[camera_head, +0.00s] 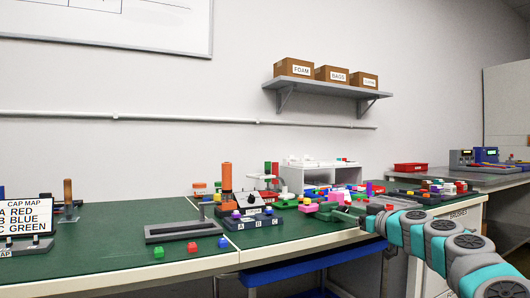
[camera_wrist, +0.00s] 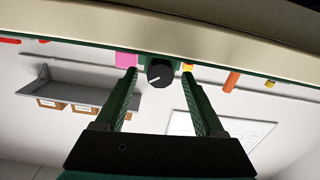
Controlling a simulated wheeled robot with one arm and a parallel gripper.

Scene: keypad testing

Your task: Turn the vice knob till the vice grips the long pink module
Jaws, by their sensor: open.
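The round black vice knob (camera_wrist: 160,75), with a white pointer line, shows in the wrist view. It sits against the dark green vice body (camera_wrist: 146,60). My gripper (camera_wrist: 159,78) is open, one fingertip on each side of the knob, with a small gap visible at each side. In the head view my gripper (camera_head: 350,217) reaches in from the right at the bench's front edge; the knob is not distinguishable there.
The green bench (camera_head: 110,240) carries a cap map sign (camera_head: 27,221), a grey stand (camera_head: 180,231), loose coloured caps (camera_head: 193,247) and a lettered keypad block (camera_head: 252,221). Small parts crowd the bench around my gripper. A shelf with boxes (camera_head: 327,85) hangs behind.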

